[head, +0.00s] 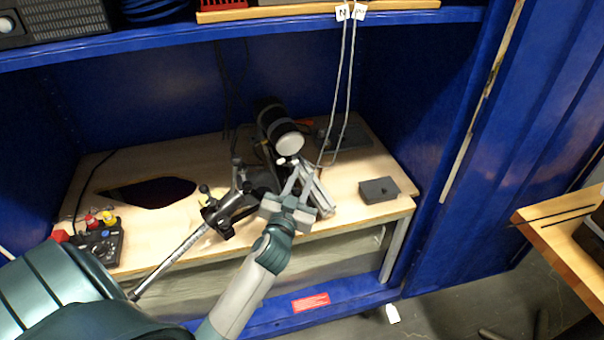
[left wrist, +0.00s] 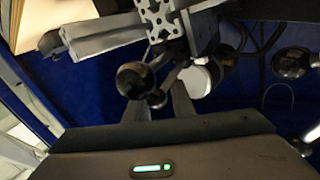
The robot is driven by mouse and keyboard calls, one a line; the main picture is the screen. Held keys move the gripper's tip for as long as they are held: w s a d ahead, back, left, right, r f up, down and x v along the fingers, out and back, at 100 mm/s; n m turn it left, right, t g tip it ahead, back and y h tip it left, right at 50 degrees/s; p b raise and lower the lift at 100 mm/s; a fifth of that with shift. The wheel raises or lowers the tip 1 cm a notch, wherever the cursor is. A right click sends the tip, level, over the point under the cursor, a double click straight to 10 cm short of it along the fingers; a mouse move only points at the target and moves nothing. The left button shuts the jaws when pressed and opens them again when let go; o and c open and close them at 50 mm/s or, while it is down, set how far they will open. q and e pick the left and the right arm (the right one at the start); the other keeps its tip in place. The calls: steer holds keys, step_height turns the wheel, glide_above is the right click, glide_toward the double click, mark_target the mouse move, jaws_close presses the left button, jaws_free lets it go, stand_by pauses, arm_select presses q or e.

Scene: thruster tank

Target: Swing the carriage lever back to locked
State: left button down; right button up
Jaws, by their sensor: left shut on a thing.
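My left gripper (head: 299,180) reaches over the front of the wooden bench, beside a metal profile rail. In the left wrist view a small dark lever knob (left wrist: 157,98) sits between its two fingers, and the gripper is shut on it. The rest of the lever is mostly hidden behind the rail and fingers. A larger black ball knob (left wrist: 135,80) is just left of the fingers. The thruster, a black cylinder with a white end (head: 289,143), is mounted behind the gripper. My right gripper is in neither view.
A black clamp with a silver tube (head: 184,250) juts over the bench front, left of my gripper. A control box (head: 97,243) with coloured knobs stands at left. A dark box (head: 379,190) sits at right. Two cables hang from above. Blue walls close the sides.

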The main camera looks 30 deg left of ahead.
arm_select(q)
steer(key=shift+s+f+m+h+p, duration=0.3)
steer(key=shift+f+m+h, duration=0.25)
steer(key=shift+h, duration=0.25)
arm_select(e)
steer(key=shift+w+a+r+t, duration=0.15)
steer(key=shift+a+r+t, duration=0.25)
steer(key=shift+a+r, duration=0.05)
arm_select(q)
steer(key=shift+d, duration=0.1)
steer(key=c, duration=1.3)
jaws_free()
steer(key=shift+w+f, duration=0.1)
steer(key=shift+s, duration=0.7)
steer(key=b+v, duration=0.3)
steer(key=v, duration=1.3)
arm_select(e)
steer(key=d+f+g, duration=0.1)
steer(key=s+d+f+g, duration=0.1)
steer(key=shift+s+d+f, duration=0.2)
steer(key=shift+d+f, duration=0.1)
